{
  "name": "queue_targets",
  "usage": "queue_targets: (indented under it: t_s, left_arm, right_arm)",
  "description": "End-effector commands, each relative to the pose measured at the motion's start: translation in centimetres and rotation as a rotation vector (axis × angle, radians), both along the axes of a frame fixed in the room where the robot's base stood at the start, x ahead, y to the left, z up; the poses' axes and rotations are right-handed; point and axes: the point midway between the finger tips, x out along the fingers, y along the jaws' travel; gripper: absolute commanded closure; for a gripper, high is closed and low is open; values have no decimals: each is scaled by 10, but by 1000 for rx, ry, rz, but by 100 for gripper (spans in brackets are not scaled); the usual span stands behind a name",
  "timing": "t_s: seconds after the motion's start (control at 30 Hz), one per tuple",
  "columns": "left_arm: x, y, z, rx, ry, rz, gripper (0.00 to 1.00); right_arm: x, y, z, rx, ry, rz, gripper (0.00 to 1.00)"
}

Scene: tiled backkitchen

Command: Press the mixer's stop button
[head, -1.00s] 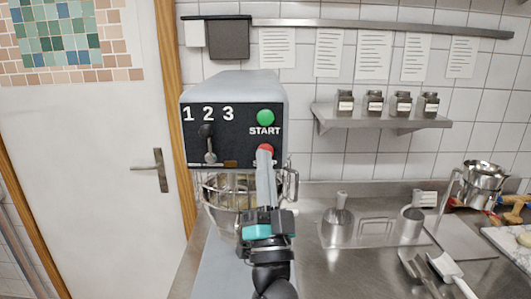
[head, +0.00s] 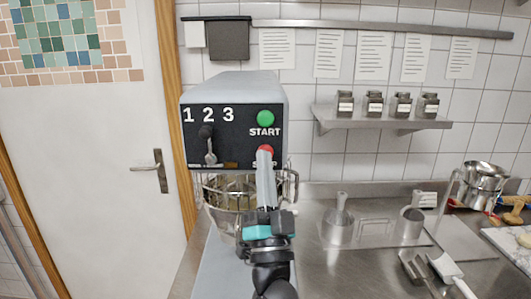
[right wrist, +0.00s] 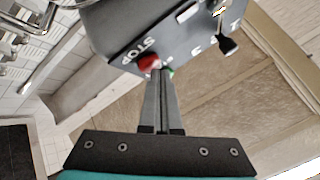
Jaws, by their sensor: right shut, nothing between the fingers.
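The mixer (head: 235,86) has a dark front panel with the numbers 1 2 3, a lever, a green START button (head: 265,118) and a red stop button (head: 266,149). My right gripper (head: 265,152) is shut and empty. Its fingertips are at the stop button and cover its lower part and most of its label in the head view. In the right wrist view the fingertips (right wrist: 158,72) overlap the edge of the red stop button (right wrist: 147,62); I cannot tell if they touch it. My left gripper is not in view.
A wire guard and bowl (head: 232,192) sit under the mixer head. A steel counter (head: 335,262) to the right holds metal vessels and scoops (head: 445,266). A wall shelf (head: 385,121) carries several small jars. A white door (head: 110,190) stands at the left.

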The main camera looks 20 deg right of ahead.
Motion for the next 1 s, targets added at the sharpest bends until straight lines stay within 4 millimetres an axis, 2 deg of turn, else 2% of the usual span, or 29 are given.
queue_targets:
  t_s: [0.2,0.57,1.0]
  left_arm:
    - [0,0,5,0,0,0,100]
    - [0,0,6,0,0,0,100]
    - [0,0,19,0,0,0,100]
  right_arm:
    - [-11,4,0,1,2,1,100]
    - [-13,4,0,1,1,1,100]
    - [-53,15,0,1,1,1,100]
